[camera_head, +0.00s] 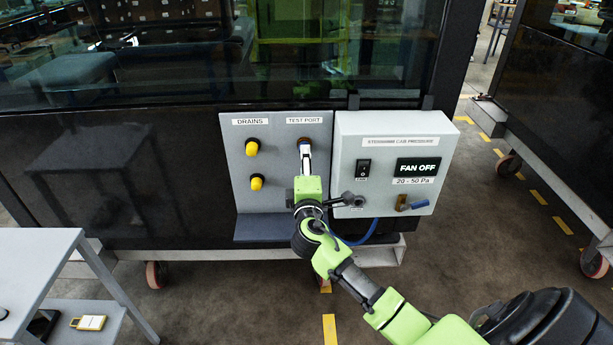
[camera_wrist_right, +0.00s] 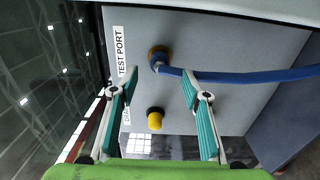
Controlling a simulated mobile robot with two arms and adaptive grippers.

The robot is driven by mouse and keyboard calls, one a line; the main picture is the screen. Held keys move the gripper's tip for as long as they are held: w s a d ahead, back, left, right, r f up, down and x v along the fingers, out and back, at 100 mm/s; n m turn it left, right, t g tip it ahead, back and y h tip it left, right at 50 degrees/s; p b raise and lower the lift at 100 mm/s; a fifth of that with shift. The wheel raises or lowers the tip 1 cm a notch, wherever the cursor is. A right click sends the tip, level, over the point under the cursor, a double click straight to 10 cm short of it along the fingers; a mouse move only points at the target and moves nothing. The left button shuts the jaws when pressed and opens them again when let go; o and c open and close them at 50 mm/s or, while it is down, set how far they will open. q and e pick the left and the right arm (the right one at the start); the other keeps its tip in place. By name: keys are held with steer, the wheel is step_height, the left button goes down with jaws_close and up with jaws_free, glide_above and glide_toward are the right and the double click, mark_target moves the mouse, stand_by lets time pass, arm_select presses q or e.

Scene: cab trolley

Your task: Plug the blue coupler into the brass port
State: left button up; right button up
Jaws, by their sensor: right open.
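The brass port (camera_head: 304,141) sits under the TEST PORT label on the grey panel. In the right wrist view the brass port (camera_wrist_right: 158,52) shows as a brass-coloured ring. The blue coupler (camera_wrist_right: 157,62) appears seated in this ring, with a blue hose (camera_wrist_right: 250,76) running off to the right. How deep it sits cannot be told. My right gripper (camera_head: 305,152) is at the port. In the wrist view its open fingers (camera_wrist_right: 159,76) stand apart with their tips near the coupler; the right finger overlaps the hose. My left gripper is not in view.
Yellow-capped drains (camera_head: 252,147) sit left of the port. The control box (camera_head: 385,135), reading FAN OFF, stands close right, with a blue-handled brass valve (camera_head: 418,204). The hose loops below the box. A grey table (camera_head: 40,255) is at lower left.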

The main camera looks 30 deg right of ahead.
steer(key=v, duration=0.6)
steer(key=shift+s+a, duration=0.15)
steer(key=shift+s, duration=0.05)
steer(key=o, duration=1.2)
steer(key=shift+c, duration=0.2)
steer(key=v, duration=0.9)
steer(key=shift+f, duration=0.1)
